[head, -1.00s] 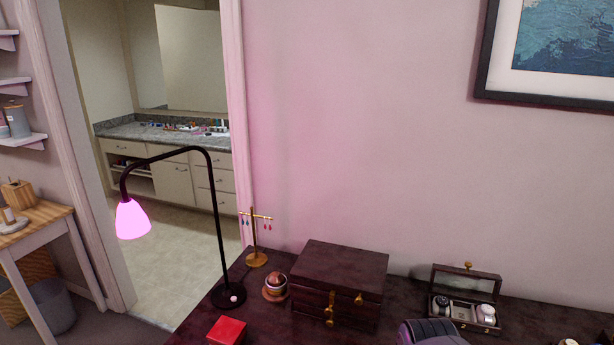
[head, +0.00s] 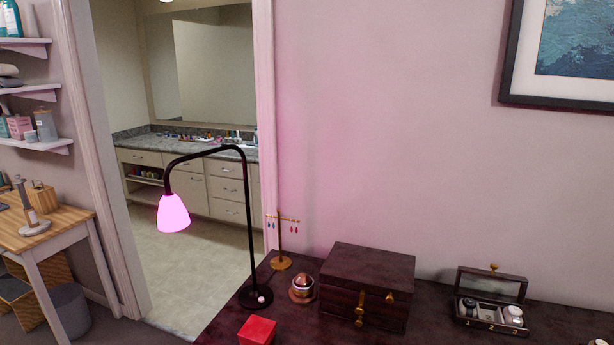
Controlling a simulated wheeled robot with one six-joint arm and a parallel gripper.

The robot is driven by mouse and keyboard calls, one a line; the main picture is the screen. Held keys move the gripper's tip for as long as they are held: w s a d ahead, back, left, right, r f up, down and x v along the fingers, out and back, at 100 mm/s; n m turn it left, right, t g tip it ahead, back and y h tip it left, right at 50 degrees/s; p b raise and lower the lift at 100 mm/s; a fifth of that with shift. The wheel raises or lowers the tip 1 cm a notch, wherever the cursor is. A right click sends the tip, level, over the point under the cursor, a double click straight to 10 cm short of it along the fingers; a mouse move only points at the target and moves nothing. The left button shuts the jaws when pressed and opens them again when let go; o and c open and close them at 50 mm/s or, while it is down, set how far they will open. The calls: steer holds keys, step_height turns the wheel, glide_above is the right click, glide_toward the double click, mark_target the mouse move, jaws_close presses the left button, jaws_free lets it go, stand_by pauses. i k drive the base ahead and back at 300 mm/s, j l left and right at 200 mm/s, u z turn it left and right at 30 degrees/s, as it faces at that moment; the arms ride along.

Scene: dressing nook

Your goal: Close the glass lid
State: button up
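A small dark wooden case (head: 490,325) stands on the right part of the dark dresser top. Its glass lid (head: 491,285) is raised, standing up at the back of the case, with a small brass knob (head: 493,267) on its top edge. Inside the open case are compartments with what look like watches, one dark (head: 468,305) on the left and one pale (head: 513,314) on the right. My gripper is not in view.
Left of the case is a closed dark wooden box (head: 367,275) with brass fittings. Further left are a round copper-coloured object (head: 302,288), a brass earring stand (head: 281,262), a red box (head: 258,330) and a lit pink lamp (head: 173,213). Bare dresser top (head: 437,325) lies between the box and case.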

mark_target(519, 303)
steer(key=k+z, duration=0.15)
steer(key=k, duration=0.2)
steer(key=k+l, duration=0.4)
steer(key=k+l+u, duration=0.05)
steer(key=k, duration=0.05)
